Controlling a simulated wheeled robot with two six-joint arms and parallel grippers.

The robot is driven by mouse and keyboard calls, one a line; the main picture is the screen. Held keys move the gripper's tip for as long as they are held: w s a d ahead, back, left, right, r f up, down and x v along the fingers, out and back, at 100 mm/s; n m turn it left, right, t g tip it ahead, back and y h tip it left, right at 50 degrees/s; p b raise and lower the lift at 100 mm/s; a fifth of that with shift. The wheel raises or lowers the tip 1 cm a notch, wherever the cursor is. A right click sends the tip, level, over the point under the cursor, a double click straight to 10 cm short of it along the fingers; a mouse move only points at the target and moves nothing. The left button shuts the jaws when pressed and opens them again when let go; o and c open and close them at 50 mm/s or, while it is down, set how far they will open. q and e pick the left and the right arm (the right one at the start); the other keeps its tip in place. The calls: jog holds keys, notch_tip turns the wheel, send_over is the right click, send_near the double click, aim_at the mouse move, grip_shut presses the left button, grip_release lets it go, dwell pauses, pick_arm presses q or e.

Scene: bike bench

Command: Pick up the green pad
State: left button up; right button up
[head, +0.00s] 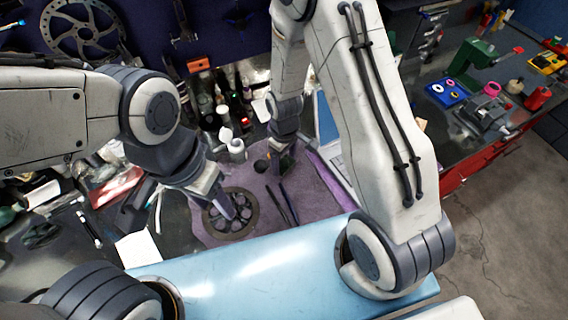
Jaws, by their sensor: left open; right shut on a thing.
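I cannot make out a green pad with certainty in the head view. My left gripper (229,205) is open, pointing down over a dark round slotted disc (228,228) on the purple mat (320,205). It partly covers the disc, and I cannot tell whether they touch. My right gripper (281,160) points down over the back of the mat, beside a small dark round thing (261,166). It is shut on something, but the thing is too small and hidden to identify.
Two thin dark tools (283,205) lie on the mat. White containers (237,149) and bottles stand behind it. Loose parts and a white paper (138,248) crowd the left bench. A side bench at right holds a green vise (480,55) and a blue tray (448,93).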

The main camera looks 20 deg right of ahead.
jog(key=shift+d+r+b, duration=0.2)
jog(key=shift+r+b, duration=0.1)
jog(key=shift+r, duration=0.3)
jog(key=shift+d+r+b, duration=0.2)
jog(key=shift+r+b, duration=0.05)
jog(key=shift+r, duration=0.35)
jog(key=s+d+r+b, duration=0.2)
jog(key=s+d+r, duration=0.2)
jog(key=d, duration=0.6)
jog(key=shift+r+b, duration=0.3)
jog(key=shift+r, duration=1.05)
jog(key=shift+d, duration=0.1)
